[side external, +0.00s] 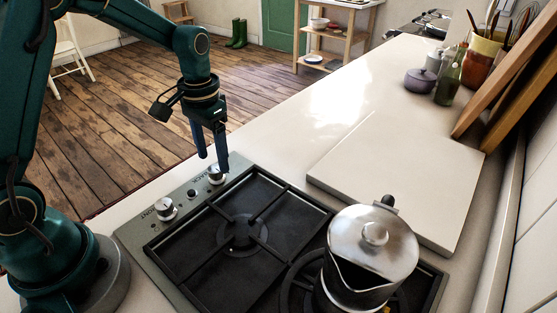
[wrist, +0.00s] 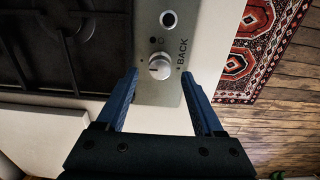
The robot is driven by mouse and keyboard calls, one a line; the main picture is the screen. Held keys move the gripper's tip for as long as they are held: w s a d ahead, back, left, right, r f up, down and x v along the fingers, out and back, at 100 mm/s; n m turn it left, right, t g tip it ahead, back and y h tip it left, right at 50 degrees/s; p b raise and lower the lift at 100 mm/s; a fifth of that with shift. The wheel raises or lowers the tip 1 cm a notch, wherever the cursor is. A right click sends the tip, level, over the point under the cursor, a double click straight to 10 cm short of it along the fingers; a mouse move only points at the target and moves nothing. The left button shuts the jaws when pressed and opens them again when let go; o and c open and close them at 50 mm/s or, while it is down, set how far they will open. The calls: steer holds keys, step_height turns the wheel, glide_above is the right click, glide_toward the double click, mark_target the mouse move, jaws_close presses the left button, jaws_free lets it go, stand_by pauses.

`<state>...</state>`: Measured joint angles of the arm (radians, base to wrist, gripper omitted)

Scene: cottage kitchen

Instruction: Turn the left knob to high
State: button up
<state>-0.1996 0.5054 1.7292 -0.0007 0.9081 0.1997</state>
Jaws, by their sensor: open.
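The cooktop (side external: 135,232) has two silver knobs on its control strip. The left knob in the side view (side external: 165,209) is marked FRONT; nothing touches it. The other knob (side external: 215,175), marked BACK, also shows in the wrist view (wrist: 160,65). My gripper (side external: 213,162) points down at the BACK knob with blue fingers open. In the wrist view my gripper (wrist: 159,74) has one fingertip to each side of that knob, with gaps between. The FRONT knob is out of the wrist view. The fingertips' exact height over the strip is hard to tell.
A small round button (side external: 192,193) sits between the knobs. A steel pot (side external: 372,245) stands on the right burner; the left burner (side external: 242,234) is bare. A pale board (side external: 395,175) lies on the counter behind. A patterned rug (wrist: 262,45) lies on the floor.

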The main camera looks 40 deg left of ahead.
mark_target(216, 174)
steer(key=shift+f, duration=1.3)
jaws_close()
